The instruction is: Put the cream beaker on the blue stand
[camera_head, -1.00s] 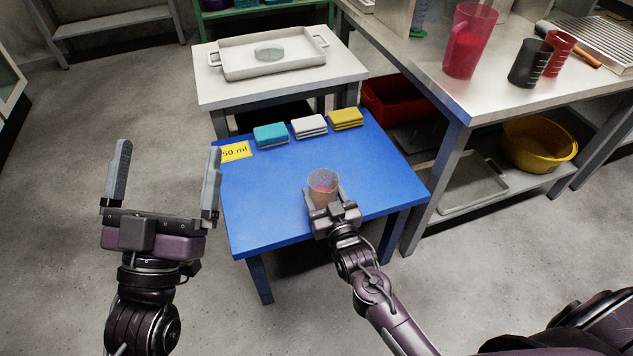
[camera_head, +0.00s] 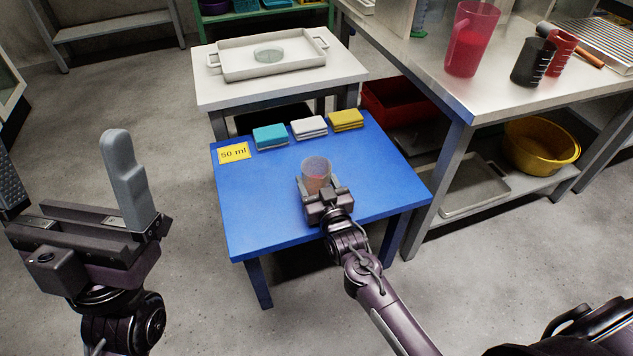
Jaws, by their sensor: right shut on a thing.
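The beaker (camera_head: 316,172), see-through and pale with a reddish tint low down, is upright over the front middle of the blue stand (camera_head: 262,210). My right gripper (camera_head: 320,189) is shut on it from the front, a finger on each side. Its base is hidden by the gripper, so I cannot tell whether it touches the blue top. My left gripper (camera_head: 66,168) is open and empty, left of the blue stand, its fingers wide apart.
A yellow "50 ml" card (camera_head: 233,153) and teal (camera_head: 270,137), white (camera_head: 309,127) and yellow (camera_head: 346,119) folded cloths lie along the stand's back. Behind is a white table with a tray (camera_head: 230,70). A bench on the right holds a red jug (camera_head: 470,45) and dark beaker (camera_head: 531,64).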

